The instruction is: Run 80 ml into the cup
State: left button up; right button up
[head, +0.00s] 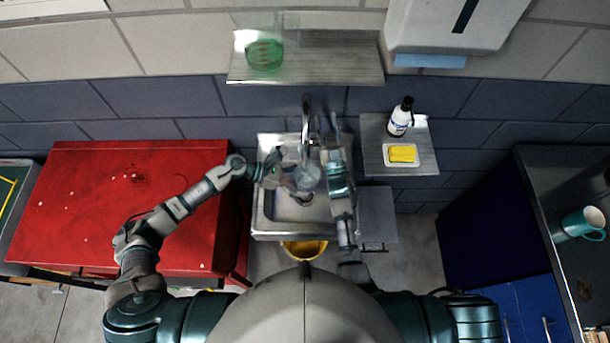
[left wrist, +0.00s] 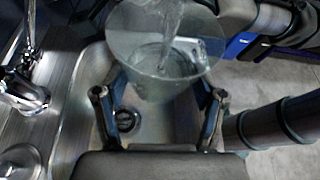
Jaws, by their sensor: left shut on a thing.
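A clear cup (head: 306,178) is under the tap (head: 307,125) over the sink. In the left wrist view the cup (left wrist: 165,70) shows its wide rim and a clear stream of water (left wrist: 170,28) running into it. The water level and any marks are too unclear to read. My left gripper (head: 290,181) is shut on the cup, with a finger on each side in the left wrist view (left wrist: 160,97). My right gripper (head: 336,135) is beside the tap, on its right; its fingers are too small to tell open from shut, and contact with the tap is unclear.
The steel sink (head: 290,226) has a drain below the cup. A shelf with a sponge dish (head: 402,155) and a white bottle (head: 399,118) is to the right. A red cabinet (head: 130,200) stands left. A yellow bucket (head: 305,249) is below the sink.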

jog(key=shift+a, duration=0.1)
jog(key=c, duration=0.4)
jog(key=shift+r+n, duration=0.1)
jog(key=shift+n, duration=0.3)
grip_shut()
jog(key=s+d+f+n+g+h, duration=0.1)
jog(key=s+f+n+g, duration=0.3)
jog(key=n, duration=0.7)
jog(key=s+d+n+g+h, duration=0.1)
jog(key=s+n+g, duration=0.2)
jog(key=s+n, duration=0.65)
jog(key=s+d+f+n+g+h, duration=0.1)
jog(key=s+f+n+g, duration=0.2)
jog(key=n, duration=1.1)
pick_arm(q)
jog(key=a, duration=0.8)
jog(key=shift+w, duration=0.2)
pick_arm(e)
jog(key=w+r+x, duration=0.1)
jog(key=r+x, duration=0.1)
jog(key=x, duration=1)
jog(key=shift+w+g, duration=0.3)
jog(key=shift+w, duration=0.05)
